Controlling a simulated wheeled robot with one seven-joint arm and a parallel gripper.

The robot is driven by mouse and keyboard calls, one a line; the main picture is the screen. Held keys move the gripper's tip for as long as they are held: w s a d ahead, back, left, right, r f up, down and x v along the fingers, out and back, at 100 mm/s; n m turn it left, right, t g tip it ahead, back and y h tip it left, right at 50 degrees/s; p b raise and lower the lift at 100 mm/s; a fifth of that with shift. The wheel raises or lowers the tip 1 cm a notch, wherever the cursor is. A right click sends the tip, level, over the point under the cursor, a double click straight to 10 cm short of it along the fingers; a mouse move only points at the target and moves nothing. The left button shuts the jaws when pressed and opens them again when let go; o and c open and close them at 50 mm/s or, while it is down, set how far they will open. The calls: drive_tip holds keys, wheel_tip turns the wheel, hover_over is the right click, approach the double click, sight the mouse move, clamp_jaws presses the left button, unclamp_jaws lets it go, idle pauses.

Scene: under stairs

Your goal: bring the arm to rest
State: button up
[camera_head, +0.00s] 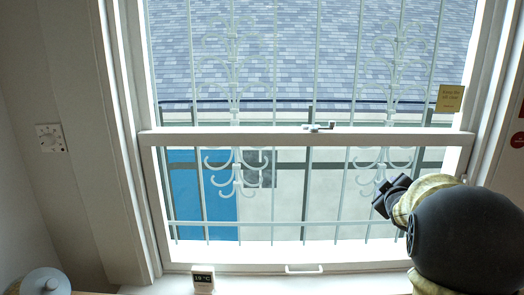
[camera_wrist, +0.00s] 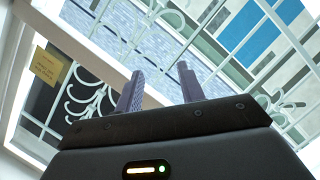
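My gripper (camera_head: 388,196) is in the lower right of the head view, raised in front of the window with the arm bent behind it. In the wrist view its two fingers (camera_wrist: 160,88) stand apart with a clear gap and nothing between them. The gripper is open and empty. It appears to touch nothing. Much of the arm is hidden behind its large dark rounded joint in the head view.
A sash window (camera_head: 300,138) with a metal grille fills the middle. A yellow note (camera_head: 450,99) is on its right side. A small thermometer display (camera_head: 203,279) stands on the sill. A round grey-lidded object (camera_head: 43,283) is at lower left.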

drive_tip(key=s+a+f+m+g+y, duration=0.1)
drive_tip(key=s+a+f+g, duration=0.3)
drive_tip(key=s, duration=0.6)
drive_tip(key=s+a+f+m+g+y+p, duration=0.1)
drive_tip(key=s+a+f+m+g, duration=0.3)
drive_tip(key=s+a+f, duration=0.5)
drive_tip(key=s+a+f+m+g+y, duration=0.2)
drive_tip(key=s+a+f+g, duration=0.2)
drive_tip(key=s, duration=0.7)
wheel_tip(320, 180, down, 3)
drive_tip(key=a, duration=0.2)
drive_tip(key=shift+a+p, duration=0.3)
drive_tip(key=shift+p, duration=0.05)
